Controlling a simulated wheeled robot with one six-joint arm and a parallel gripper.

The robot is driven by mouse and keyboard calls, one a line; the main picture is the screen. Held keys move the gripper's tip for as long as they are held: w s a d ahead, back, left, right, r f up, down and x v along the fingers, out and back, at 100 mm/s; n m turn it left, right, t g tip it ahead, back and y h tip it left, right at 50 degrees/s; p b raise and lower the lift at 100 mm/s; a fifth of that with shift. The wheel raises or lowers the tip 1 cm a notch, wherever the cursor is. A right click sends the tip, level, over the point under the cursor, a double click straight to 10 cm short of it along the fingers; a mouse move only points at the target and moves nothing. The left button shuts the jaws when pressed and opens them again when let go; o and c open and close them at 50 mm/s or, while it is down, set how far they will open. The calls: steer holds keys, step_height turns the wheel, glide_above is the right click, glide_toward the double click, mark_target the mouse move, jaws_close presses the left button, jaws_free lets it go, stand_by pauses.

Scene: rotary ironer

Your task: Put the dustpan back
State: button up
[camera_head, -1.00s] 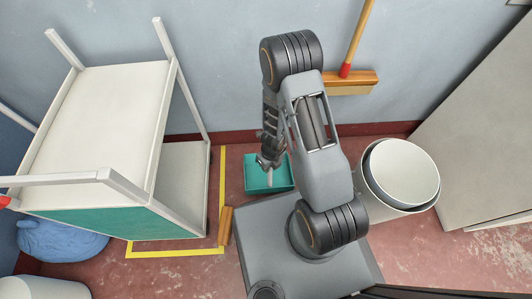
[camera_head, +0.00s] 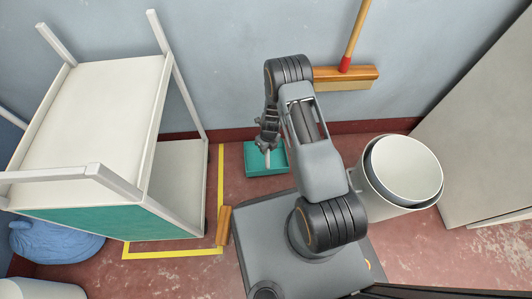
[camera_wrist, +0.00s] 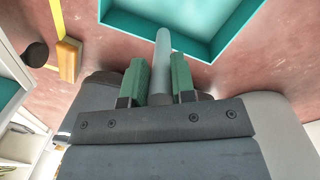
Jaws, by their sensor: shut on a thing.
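The dustpan (camera_head: 262,168) is a teal tray with a pale grey handle. In the head view it is below my gripper (camera_head: 265,145), near the foot of the back wall. In the wrist view the dustpan (camera_wrist: 190,22) fills the top middle, and its handle (camera_wrist: 163,65) runs down between the two green fingers of my gripper (camera_wrist: 162,80). The gripper is shut on the handle. I cannot tell whether the pan touches the floor.
A white trolley (camera_head: 95,110) stands at left, with yellow floor tape (camera_head: 220,180) and a wooden block (camera_head: 224,226) beside it. A broom (camera_head: 346,78) is at the back wall. A white bin (camera_head: 400,175) stands at right, by a grey cabinet (camera_head: 485,150).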

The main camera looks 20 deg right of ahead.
step_height(320, 180, down, 3)
steer(key=shift+r+b, duration=0.1)
steer(key=shift+b, duration=0.35)
steer(key=o, duration=0.9)
